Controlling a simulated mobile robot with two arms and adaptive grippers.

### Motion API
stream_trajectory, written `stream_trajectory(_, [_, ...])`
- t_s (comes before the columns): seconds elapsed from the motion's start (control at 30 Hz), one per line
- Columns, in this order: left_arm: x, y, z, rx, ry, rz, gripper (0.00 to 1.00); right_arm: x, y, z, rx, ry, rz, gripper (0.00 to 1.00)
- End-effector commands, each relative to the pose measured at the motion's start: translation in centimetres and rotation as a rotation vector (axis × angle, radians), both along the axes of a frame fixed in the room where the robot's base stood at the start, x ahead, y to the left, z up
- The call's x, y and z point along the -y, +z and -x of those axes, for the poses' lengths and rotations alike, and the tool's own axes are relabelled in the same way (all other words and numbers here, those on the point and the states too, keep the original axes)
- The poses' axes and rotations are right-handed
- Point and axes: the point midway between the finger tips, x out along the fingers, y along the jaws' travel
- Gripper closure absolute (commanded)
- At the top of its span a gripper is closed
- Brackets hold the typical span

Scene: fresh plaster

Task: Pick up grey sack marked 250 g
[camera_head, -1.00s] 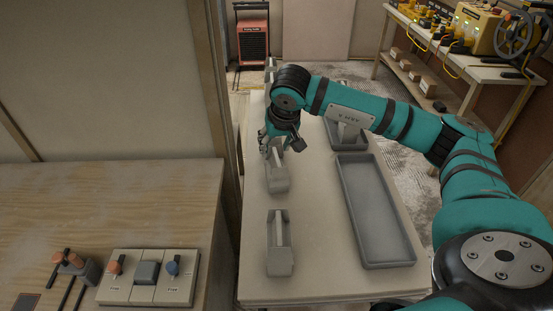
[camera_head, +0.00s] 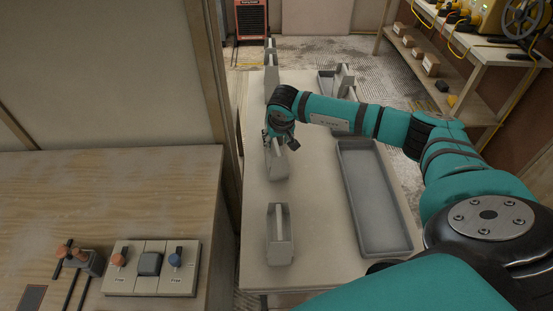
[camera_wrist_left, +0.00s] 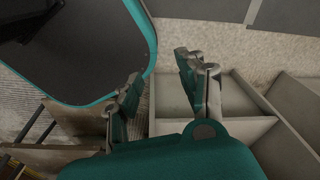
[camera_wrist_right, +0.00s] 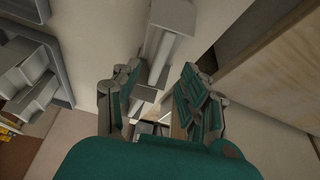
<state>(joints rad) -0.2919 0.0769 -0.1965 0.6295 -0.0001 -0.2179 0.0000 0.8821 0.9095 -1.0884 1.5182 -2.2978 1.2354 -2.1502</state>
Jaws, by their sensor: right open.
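Several grey sack-like pieces with pale upright ridges stand on the pale table (camera_head: 315,245); I can read no 250 g marking on any. One piece (camera_head: 280,236) stands near the front, a second (camera_head: 277,166) farther back, others at the far end. My right gripper (camera_head: 279,141) is at the far end of the second piece. In the right wrist view its fingers (camera_wrist_right: 160,92) are apart, with a grey ridged piece (camera_wrist_right: 170,17) above and partly between them; contact is unclear. My left gripper (camera_wrist_left: 160,72) shows only in its wrist view, open and empty.
A long empty grey tray (camera_head: 403,245) lies right of the pieces. A farther tray (camera_head: 325,88) holds grey pieces. A wooden bench (camera_head: 120,190) with a control panel (camera_head: 150,285) and a wall stand left. The left wrist view shows open compartments (camera_wrist_left: 235,135).

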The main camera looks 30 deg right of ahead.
Motion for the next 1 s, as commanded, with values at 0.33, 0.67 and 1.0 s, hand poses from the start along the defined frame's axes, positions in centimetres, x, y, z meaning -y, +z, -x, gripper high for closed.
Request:
stream_trajectory(0.33, [0.2, 2.2, 1.0, -0.016, -0.004, 0.002, 0.6, 0.7, -4.0, -1.4, -0.003, -0.002, -0.002, 0.57])
stream_trajectory(0.67, [-0.3, 2.2, 2.0, -0.031, -0.006, -0.006, 0.6, 0.9, -4.8, -1.7, 0.0, -0.001, -0.002, 0.57])
stream_trajectory(1.0, [-0.3, 1.9, 1.0, -0.018, -0.005, -0.004, 0.6, 0.9, -5.0, -1.7, 0.0, -0.001, -0.002, 0.57])
